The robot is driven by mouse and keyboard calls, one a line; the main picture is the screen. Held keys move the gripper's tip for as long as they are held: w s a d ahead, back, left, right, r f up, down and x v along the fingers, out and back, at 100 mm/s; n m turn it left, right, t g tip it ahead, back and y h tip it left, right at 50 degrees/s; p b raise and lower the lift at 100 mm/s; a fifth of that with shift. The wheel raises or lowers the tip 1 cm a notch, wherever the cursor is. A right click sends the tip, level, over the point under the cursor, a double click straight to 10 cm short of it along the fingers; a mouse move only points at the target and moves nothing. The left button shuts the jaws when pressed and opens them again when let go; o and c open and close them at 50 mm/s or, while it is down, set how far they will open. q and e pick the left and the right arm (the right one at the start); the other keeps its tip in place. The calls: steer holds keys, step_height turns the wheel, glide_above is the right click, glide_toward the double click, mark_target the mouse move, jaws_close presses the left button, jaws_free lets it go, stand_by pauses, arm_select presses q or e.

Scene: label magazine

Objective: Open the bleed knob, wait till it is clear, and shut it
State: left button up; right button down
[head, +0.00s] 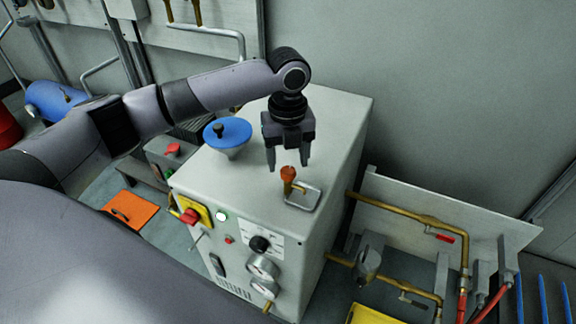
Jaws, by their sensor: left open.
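The bleed knob looks to be the small orange knob (288,173) on a brass stem on top of the grey cabinet (335,115). A small metal tray (303,196) sits beside it, under a brass spout. My left gripper (287,168) points down over the cabinet top, with its fingers apart around or just behind the orange knob; I cannot tell whether they touch it. No liquid can be made out at the spout. My right gripper is not in view.
A blue round lid on a funnel shape (228,134) stands on the cabinet top, left of my gripper. The cabinet front carries a red switch (190,215), a black knob (259,244) and gauges (262,267). Brass pipes (410,217) run at the right.

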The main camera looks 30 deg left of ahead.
mark_target(288, 173)
arm_select(q)
steer(key=shift+f, duration=1.35)
